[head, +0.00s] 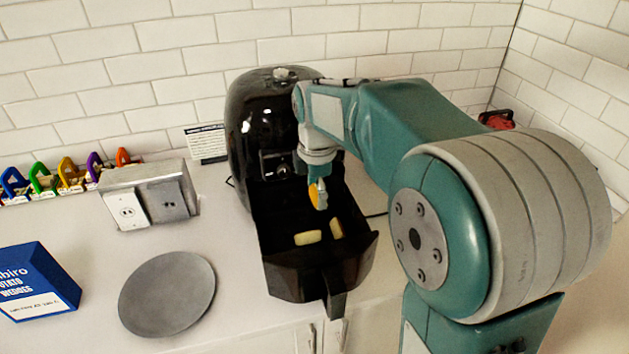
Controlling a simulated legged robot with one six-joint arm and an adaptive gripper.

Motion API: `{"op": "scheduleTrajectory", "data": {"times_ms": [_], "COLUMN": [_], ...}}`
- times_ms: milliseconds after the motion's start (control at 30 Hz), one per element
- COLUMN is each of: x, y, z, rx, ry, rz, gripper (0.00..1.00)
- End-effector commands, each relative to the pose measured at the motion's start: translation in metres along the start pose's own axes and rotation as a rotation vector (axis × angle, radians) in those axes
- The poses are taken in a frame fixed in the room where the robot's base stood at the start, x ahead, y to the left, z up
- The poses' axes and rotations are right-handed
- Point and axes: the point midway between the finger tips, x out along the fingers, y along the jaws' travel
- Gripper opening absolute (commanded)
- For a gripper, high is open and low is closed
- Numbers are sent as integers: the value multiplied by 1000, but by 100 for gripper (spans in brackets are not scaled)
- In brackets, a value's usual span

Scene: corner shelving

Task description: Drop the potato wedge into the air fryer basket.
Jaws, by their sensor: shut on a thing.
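My gripper (313,180) hangs above the air fryer basket and is shut on an orange-yellow potato wedge (318,197). The fingertips are small here and partly hidden. The black air fryer basket (284,265) is pulled out from the air fryer (245,120), with its handle (334,300) toward the front. Two pale yellow wedges lie inside the basket, one (308,238) near the middle and one (336,228) by the right wall. The held wedge appears above the basket's opening, apart from the wedges inside; its exact height is hard to tell.
A round grey plate (167,293) and a blue potato wedges box (38,282) are on the counter at left. A metal outlet box (150,195) and several coloured padlocks (68,172) are behind. A small sign (207,144) stands beside the fryer. My arm covers the right side.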

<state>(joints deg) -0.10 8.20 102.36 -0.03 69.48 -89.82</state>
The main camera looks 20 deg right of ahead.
Motion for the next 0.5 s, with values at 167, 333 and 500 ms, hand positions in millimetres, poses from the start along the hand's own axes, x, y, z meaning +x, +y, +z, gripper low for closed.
{"op": "scheduleTrajectory", "data": {"times_ms": [167, 333, 500], "x": [5, 5, 4], "y": [0, 0, 0], "z": [-1, -1, 0], "rx": [-1, -2, -1], "ry": [0, 0, 0], "rz": [0, 0, 0], "gripper": [58, 58, 100]}}
